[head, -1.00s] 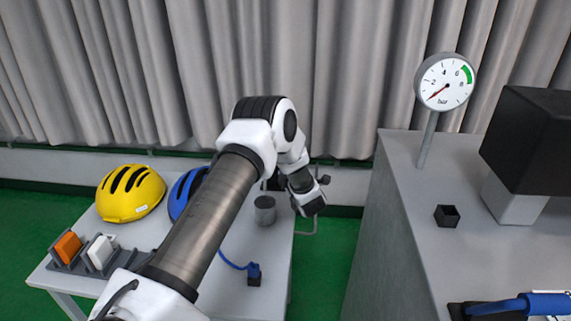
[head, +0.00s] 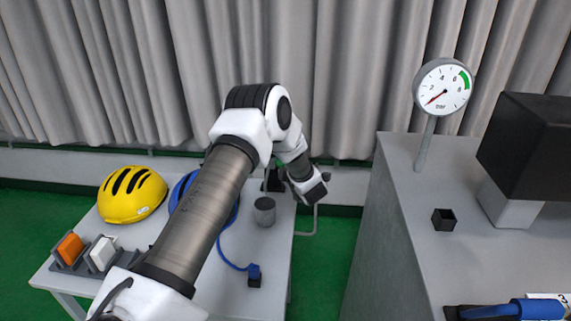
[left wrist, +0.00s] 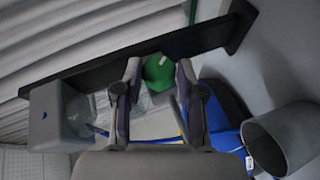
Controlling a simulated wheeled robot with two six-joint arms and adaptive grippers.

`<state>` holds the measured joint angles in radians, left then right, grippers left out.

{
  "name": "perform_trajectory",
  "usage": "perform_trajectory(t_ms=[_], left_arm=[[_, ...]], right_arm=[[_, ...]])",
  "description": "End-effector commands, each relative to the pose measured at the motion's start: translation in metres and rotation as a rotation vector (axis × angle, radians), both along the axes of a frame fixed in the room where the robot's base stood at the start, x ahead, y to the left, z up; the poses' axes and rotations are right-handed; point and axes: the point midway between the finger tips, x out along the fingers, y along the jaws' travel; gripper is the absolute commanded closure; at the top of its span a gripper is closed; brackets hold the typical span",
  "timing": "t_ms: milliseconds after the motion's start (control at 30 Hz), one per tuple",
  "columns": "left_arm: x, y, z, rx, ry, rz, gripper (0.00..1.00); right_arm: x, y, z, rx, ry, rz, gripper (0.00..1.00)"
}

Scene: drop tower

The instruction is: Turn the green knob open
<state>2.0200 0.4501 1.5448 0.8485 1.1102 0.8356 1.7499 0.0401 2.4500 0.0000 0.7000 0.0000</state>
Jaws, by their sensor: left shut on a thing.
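The green knob (left wrist: 158,70) shows at the upper middle of the left wrist view, between my two fingertips. My left gripper (left wrist: 157,84) is shut on it, with one finger on each side. In the head view my left arm crosses the white table, and its forearm hides the fingers and most of the knob's surroundings. The round gauge (head: 443,87) stands on a post at the right, its red needle at the low end, away from the green band. My right gripper is in neither view.
On the table are a yellow helmet (head: 132,195), a grey cup (head: 264,211), a blue plug (head: 254,271) and orange and white switches (head: 70,246). The cup also stands close by in the wrist view (left wrist: 290,140). A grey cabinet (head: 400,215) is at the right.

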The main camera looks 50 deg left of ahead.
Motion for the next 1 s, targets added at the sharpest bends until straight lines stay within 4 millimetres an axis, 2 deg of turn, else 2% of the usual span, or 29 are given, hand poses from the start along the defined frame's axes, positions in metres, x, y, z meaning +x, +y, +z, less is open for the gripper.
perform_trajectory(t_ms=[33, 233, 533, 700, 1000], left_arm=[[0.0, 0.0, 0.006, -0.026, 0.027, 0.001, 0.96], [0.001, 0.001, 0.012, -0.144, 0.167, 0.001, 0.96], [0.004, 0.003, 0.016, -0.317, 0.371, 0.0, 0.96], [0.005, 0.004, 0.014, -0.394, 0.46, 0.0, 0.96], [0.006, 0.005, 0.013, -0.469, 0.555, 0.001, 0.96]], right_arm=[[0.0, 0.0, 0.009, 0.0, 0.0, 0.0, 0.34], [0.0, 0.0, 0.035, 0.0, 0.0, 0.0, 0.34], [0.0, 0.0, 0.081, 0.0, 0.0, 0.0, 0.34], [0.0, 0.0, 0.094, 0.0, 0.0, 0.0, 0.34], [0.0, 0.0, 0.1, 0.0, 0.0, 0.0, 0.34]])
